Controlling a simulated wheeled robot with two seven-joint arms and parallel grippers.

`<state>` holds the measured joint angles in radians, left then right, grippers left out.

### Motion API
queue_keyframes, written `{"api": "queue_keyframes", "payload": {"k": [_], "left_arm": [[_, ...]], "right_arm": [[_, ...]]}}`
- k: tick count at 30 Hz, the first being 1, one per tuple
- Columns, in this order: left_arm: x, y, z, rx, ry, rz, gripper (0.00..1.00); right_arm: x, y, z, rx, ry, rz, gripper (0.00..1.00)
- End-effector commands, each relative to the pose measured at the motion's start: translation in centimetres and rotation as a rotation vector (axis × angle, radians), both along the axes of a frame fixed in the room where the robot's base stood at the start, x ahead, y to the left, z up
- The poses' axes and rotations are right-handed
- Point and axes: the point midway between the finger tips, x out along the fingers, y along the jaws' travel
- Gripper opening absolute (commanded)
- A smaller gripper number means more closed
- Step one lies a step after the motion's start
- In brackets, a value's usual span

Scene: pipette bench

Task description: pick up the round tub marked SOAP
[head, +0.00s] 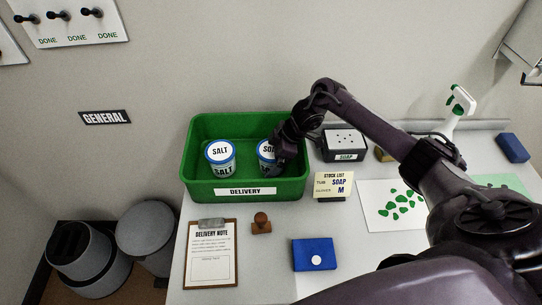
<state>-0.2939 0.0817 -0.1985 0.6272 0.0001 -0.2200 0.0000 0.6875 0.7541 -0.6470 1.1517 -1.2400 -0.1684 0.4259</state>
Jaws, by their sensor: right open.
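The round tub marked SOAP (265,156) stands in the right part of the green DELIVERY crate (197,190). It is white with a blue rim, and its right side is hidden behind my right gripper. A similar tub marked SALT (220,156) stands to its left in the same crate. My right gripper (282,158) is open and reaches down over the crate's right side, at the SOAP tub's right edge. I cannot tell whether its fingers touch the tub. My left gripper does not show.
A dark box labelled SOAP (346,144) and a stock list card (336,187) stand right of the crate. In front lie a delivery note clipboard (210,253), a brown stamp (261,223) and a blue pad (313,254). A spray bottle (459,105) stands at the back right.

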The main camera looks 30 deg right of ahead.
Motion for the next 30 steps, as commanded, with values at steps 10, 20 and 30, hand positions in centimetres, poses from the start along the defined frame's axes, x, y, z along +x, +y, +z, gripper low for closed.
{"api": "queue_keyframes", "payload": {"k": [10, 20, 30], "left_arm": [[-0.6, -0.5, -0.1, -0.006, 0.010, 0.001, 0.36], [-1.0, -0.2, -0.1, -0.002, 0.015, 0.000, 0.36], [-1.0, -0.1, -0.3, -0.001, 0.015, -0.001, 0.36]], "right_arm": [[0.0, 0.0, 0.0, 0.000, 0.000, 0.000, 0.72], [0.1, 0.0, 0.1, 0.001, -0.002, 0.000, 0.48], [0.2, 0.0, 1.9, 0.003, -0.006, 0.001, 0.48]]}}
